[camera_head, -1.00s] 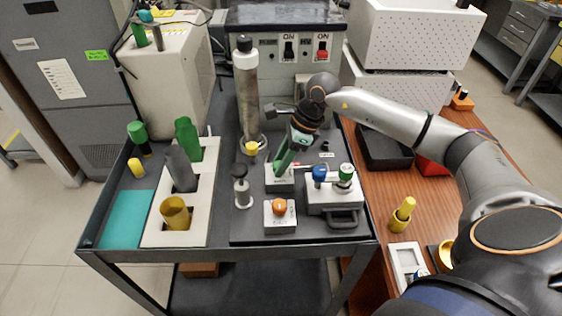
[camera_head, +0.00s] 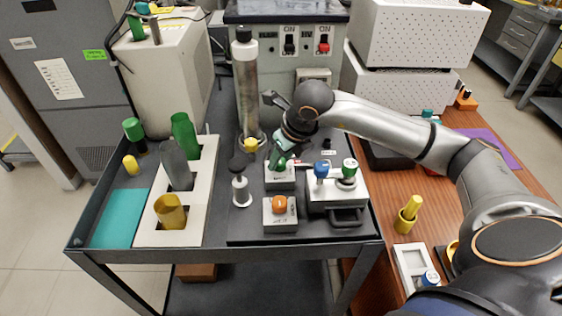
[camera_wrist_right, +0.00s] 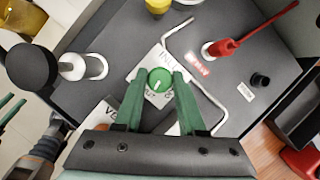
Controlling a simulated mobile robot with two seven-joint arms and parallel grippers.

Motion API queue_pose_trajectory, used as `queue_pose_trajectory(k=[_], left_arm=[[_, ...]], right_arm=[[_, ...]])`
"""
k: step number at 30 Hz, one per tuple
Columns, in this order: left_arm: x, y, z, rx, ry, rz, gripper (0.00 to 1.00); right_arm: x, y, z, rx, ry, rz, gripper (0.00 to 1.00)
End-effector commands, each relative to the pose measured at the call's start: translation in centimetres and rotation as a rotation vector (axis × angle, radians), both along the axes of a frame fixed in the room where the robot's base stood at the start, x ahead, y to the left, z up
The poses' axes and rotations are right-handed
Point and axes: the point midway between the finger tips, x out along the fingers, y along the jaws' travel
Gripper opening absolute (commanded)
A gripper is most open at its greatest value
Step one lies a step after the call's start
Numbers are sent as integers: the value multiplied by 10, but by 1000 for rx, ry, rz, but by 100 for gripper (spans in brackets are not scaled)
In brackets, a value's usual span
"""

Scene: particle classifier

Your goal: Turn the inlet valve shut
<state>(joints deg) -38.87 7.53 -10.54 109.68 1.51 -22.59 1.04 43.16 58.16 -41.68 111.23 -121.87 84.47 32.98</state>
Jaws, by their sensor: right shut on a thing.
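The inlet valve's round green knob (camera_wrist_right: 159,81) stands on a white plate lettered INLET. My right gripper (camera_wrist_right: 160,92) has its two green fingers on either side of the knob and is shut on it. In the head view my right gripper (camera_head: 280,161) reaches down onto the valve's white base (camera_head: 280,181), and its fingers mostly hide the knob. Two green fingers of my left gripper (camera_wrist_right: 10,110) show apart at the left edge of the wrist view, with nothing seen between them. The left arm is not in the head view.
A black-topped plunger (camera_head: 240,180) stands left of the valve, and an orange button box (camera_head: 280,213) in front. A box with blue and green knobs (camera_head: 338,190) stands close on the right. A tall metal cylinder (camera_head: 246,90) is behind.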

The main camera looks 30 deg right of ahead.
Motion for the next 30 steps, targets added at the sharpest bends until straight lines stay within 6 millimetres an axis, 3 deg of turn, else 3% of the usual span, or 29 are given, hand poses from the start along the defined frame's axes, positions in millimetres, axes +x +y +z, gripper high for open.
queue_pose_trajectory(k=[12,29,30], left_arm=[[1,-7,-8,-8,7,-12,50],[5,-10,-4,-12,-4,-17,50],[5,-9,-4,-12,-4,-17,50]], right_arm=[[0,0,0,-1,2,-190,0],[0,0,1,0,2,-217,0],[0,0,1,0,2,-217,44]])
